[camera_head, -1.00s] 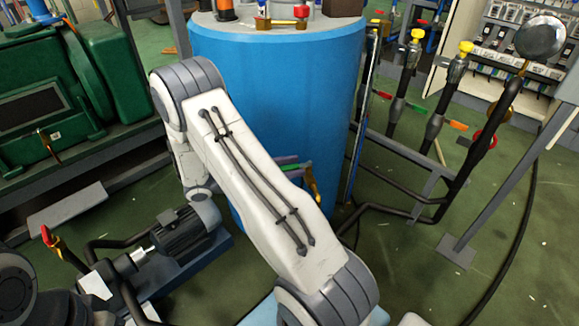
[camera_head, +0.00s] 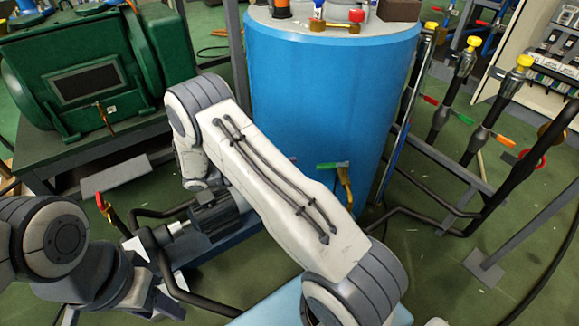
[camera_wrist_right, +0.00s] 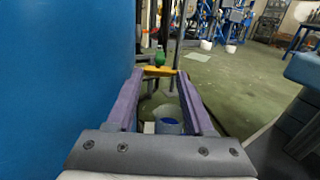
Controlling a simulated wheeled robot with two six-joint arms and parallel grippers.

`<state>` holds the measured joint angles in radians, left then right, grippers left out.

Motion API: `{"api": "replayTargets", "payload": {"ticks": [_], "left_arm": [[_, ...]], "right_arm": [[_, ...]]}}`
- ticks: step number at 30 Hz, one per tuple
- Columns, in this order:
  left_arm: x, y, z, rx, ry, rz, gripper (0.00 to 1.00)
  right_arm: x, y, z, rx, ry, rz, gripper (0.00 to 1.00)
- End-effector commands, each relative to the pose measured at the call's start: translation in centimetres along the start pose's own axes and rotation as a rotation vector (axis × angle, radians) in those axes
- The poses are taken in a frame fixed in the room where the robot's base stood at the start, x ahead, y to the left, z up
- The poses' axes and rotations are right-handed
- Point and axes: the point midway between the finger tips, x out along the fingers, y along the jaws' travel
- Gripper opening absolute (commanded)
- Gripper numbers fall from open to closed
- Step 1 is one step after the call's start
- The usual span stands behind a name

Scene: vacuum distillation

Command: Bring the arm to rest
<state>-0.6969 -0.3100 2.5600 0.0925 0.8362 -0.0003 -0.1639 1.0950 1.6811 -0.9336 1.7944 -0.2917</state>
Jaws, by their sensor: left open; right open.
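My right arm (camera_head: 260,175) crosses the middle of the head view, in front of the blue tank (camera_head: 330,110); its gripper is hidden there behind the arm. In the right wrist view my right gripper (camera_wrist_right: 158,84) has its two purple fingers apart, with nothing held between them. A brass valve with a green handle (camera_head: 340,177) sits low on the tank; a yellow and green fitting, likely this valve, shows (camera_wrist_right: 160,70) around the fingertips. I cannot tell if they touch.
A green machine (camera_head: 95,70) on a grey stand is at the left. A motor pump (camera_head: 210,215) lies on the floor below my right arm. Black pipes with yellow-capped valves (camera_head: 465,62) stand at the right. Open green floor (camera_head: 410,270) lies at the lower right.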

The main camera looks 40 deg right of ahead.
Motion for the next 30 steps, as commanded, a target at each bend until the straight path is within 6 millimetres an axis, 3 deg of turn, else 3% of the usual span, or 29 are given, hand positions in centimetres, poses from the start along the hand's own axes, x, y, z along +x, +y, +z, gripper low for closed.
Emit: {"api": "replayTargets", "payload": {"ticks": [9, 14, 20, 30], "left_arm": [[0.0, 0.0, 0.0, 0.0, 0.0, 0.0, 0.53], [-0.5, 0.0, 0.0, 0.0, 0.0, 0.0, 0.53], [-1.3, 0.1, -0.1, 0.0, 0.0, 0.0, 0.53], [-2.5, 0.2, -0.1, 0.0, 0.0, 0.0, 0.53]], "right_arm": [[-0.1, -0.1, 0.2, 0.004, 0.009, 0.0, 0.53], [-1.5, -1.8, 2.1, 0.045, 0.133, -0.008, 0.53], [-5.1, -8.0, 5.5, 0.141, 0.489, -0.047, 0.53], [-10.7, -20.6, 9.3, 0.259, 1.136, -0.181, 0.53]]}}
